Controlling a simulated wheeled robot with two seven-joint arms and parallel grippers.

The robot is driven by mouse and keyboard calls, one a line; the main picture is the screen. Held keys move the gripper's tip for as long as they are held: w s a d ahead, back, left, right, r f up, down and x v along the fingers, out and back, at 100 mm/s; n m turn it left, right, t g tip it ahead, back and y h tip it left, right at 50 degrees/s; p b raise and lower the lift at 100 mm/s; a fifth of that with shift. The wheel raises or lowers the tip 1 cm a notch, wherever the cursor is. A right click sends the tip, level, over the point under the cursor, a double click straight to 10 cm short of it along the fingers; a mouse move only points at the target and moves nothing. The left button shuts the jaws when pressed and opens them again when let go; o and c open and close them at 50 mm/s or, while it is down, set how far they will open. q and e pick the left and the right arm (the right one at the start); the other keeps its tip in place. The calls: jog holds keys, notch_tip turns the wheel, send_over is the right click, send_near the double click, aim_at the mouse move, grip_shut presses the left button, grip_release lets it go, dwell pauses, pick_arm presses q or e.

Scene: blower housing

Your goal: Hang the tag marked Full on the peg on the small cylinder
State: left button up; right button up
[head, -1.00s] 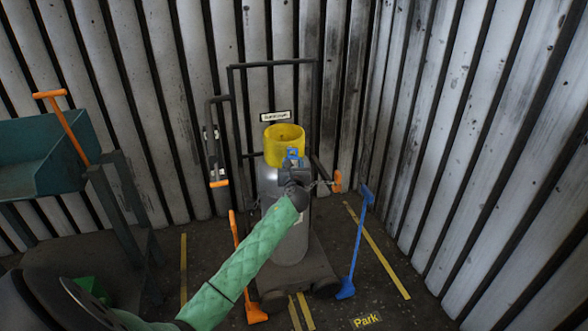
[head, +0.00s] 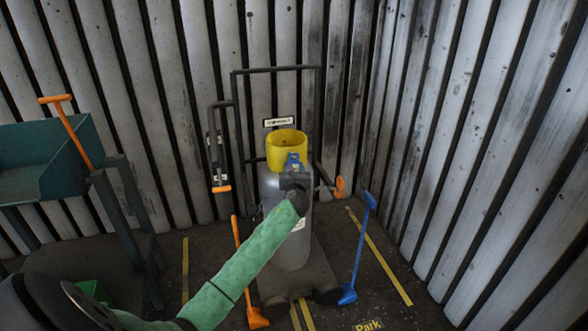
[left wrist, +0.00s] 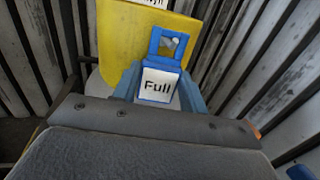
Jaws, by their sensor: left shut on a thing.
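The tag marked Full (left wrist: 158,84) is a blue frame with a square opening at the top and a white face lettered Full. My left gripper (left wrist: 160,92) is shut on its lower part and holds it upright. In the head view, the tag (head: 293,160) shows small and blue in front of the yellow collar (head: 287,148). The grey small cylinder (head: 292,248) stands below that collar, partly hidden by my left arm. A small pale shape shows through the tag's opening in the left wrist view; I cannot tell if the peg passes through it. My right gripper is not in view.
The cylinder stands on a dark trolley (head: 318,268) with a tall frame. An orange-handled tool (head: 247,290) and a blue one (head: 358,250) stand at its sides. A green bin (head: 45,165) is at left. Corrugated walls close the back and right.

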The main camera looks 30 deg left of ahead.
pick_arm(q)
jog(key=o, duration=1)
jog(key=shift+o, duration=0.2)
jog(key=shift+s, duration=0.1)
